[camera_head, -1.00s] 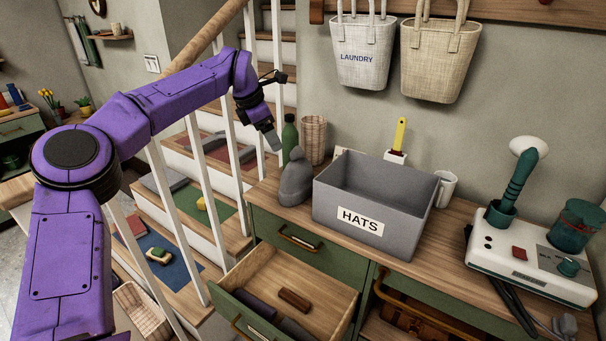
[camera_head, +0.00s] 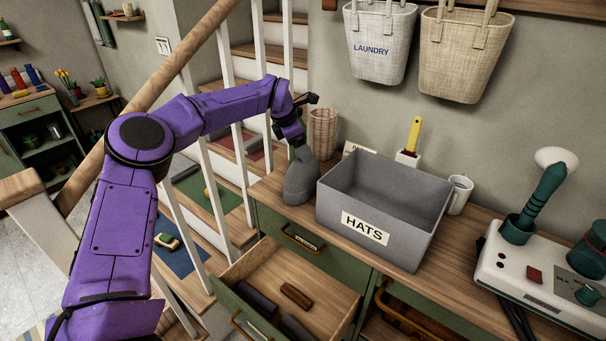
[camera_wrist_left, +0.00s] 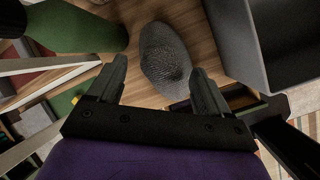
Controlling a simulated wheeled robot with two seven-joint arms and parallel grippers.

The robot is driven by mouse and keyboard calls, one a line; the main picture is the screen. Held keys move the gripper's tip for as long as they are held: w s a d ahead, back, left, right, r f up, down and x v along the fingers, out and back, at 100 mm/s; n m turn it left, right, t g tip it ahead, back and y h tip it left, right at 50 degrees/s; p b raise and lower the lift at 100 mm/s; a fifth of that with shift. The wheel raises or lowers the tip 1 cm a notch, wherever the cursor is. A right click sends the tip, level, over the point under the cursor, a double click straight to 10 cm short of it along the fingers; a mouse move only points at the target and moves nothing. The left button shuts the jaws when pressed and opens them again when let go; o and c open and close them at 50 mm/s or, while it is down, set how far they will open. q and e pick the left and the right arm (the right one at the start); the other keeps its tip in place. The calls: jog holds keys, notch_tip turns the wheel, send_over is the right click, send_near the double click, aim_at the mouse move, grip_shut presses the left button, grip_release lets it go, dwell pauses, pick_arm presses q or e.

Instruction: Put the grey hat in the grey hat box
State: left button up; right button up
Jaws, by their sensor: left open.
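The grey hat (camera_head: 301,180) stands on the wooden bench top, just left of the grey hat box. It also shows between and beyond my fingers in the left wrist view (camera_wrist_left: 165,58). The grey hat box (camera_head: 365,231) is open at the top, looks empty and has a HATS label; its wall fills the upper right of the left wrist view (camera_wrist_left: 262,45). My left gripper (camera_head: 300,150) is at the hat's top in the head view. Its two fingers (camera_wrist_left: 160,82) are apart with nothing held between them.
A green bottle (camera_wrist_left: 75,28) stands close left of the fingers. A wicker cup (camera_head: 322,132) is behind the hat, and a white mug (camera_head: 460,194) is right of the box. An open drawer (camera_head: 330,290) juts out below. Stair railings (camera_head: 215,165) stand left.

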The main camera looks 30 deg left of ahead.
pick_arm(q)
jog(key=shift+f, duration=0.2)
grip_shut()
